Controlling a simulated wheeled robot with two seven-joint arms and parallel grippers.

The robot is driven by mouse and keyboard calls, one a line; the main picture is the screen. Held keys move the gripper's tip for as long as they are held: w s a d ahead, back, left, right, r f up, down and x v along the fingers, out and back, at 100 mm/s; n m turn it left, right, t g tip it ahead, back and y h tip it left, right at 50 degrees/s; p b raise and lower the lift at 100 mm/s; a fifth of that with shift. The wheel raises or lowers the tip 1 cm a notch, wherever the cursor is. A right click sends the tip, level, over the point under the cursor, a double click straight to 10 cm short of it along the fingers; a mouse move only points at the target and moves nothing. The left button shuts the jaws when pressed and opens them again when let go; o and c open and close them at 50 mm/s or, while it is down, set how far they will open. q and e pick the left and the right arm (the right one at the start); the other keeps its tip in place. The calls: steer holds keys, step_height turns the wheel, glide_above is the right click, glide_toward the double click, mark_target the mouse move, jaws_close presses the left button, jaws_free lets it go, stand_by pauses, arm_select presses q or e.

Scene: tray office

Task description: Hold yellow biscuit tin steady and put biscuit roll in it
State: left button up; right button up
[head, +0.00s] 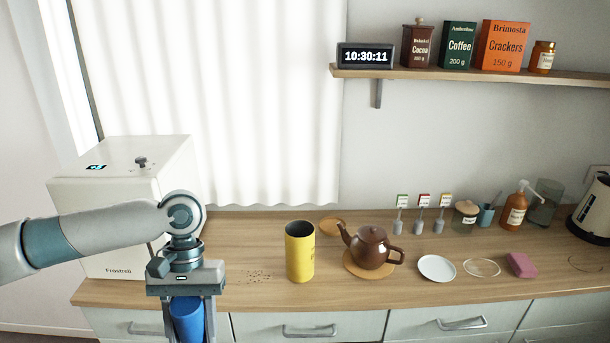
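The yellow biscuit tin (300,256) stands upright on the wooden counter, with its dark open top facing up. My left gripper (188,328) points down at the counter's front edge, left of the tin and apart from it. Its fingers are closed on both sides of a blue cylinder (187,318), which looks like the biscuit roll and hangs upright. The roll's lower end is cut off by the picture's bottom edge. My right gripper is not in view, and nothing is touching the tin.
A brown teapot (371,246) on a round mat stands right of the tin. A tan disc (331,226) lies behind it. Crumbs (254,276) lie left of the tin. A white box-shaped appliance (120,190) stands at the left. A white saucer (436,268) lies further right.

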arm_select(q)
steer(key=w+d+r+n+t+h+p, duration=0.1)
steer(key=w+d+r+n, duration=0.35)
steer(key=w, duration=0.45)
steer(key=w+d+r+n+t+h, duration=0.15)
steer(key=w+d+r+n, duration=0.35)
steer(key=w, duration=0.5)
steer(key=w+d+r+n+h+p, duration=0.1)
steer(key=w+d+r+n, duration=0.25)
steer(key=w+r, duration=0.45)
steer(key=w+d+n+t+p, duration=0.1)
steer(key=w+d+n+t, duration=0.1)
steer(key=w+d+n, duration=0.4)
steer(key=shift+w+d+f+n+t+h, duration=0.2)
steer(key=shift+d+n+t+h, duration=0.15)
steer(key=shift+d, duration=0.65)
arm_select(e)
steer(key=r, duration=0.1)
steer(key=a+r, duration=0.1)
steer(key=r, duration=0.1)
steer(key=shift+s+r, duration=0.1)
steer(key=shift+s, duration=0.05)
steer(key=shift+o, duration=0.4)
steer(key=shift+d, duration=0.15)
